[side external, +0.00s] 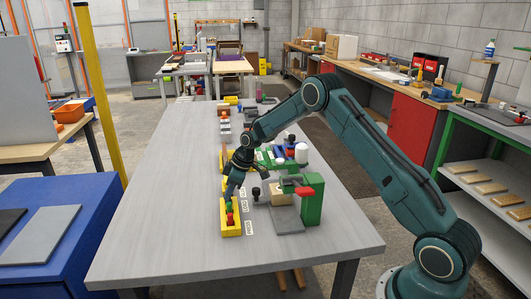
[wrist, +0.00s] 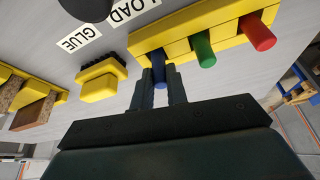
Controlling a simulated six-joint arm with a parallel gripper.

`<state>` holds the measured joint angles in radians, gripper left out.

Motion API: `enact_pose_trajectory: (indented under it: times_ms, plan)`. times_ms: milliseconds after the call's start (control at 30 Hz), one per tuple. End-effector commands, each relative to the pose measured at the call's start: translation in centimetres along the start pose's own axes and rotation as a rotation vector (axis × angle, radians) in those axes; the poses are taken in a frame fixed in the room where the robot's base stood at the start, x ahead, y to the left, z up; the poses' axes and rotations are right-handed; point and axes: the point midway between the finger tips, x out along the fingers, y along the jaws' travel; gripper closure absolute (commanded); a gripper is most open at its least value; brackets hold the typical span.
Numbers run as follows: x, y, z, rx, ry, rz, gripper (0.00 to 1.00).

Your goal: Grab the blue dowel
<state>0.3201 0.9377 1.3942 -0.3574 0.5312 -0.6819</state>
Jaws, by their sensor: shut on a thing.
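The blue dowel (wrist: 159,72) sits in a slot of the yellow rack (wrist: 190,36), beside a green dowel (wrist: 204,50) and a red dowel (wrist: 257,33). My gripper (wrist: 160,86) is shut on the blue dowel, with one finger on each side of it. In the side external view my gripper (side external: 231,190) reaches down at the far end of the yellow rack (side external: 231,231). The green dowel (side external: 229,204) and red dowel (side external: 230,219) show there nearer the camera. The blue dowel is hidden by the gripper in that view.
A green fixture with a red handle (side external: 312,202) and a wooden block (side external: 278,197) stand right of the rack. The grey table (side external: 165,190) is clear on the left.

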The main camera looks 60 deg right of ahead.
Motion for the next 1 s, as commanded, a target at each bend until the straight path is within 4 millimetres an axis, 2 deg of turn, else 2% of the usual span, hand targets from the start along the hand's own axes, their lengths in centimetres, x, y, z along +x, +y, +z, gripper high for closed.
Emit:
enact_pose_trajectory:
  times_ms: [267,700,1000]
  plan:
    - [-3.6,0.1,-1.5,-0.002,0.004,0.003,1.00]
    - [-12.2,0.1,-5.1,-0.002,0.003,0.003,1.00]
    - [-16.4,0.1,-6.8,-0.001,0.002,0.002,1.00]
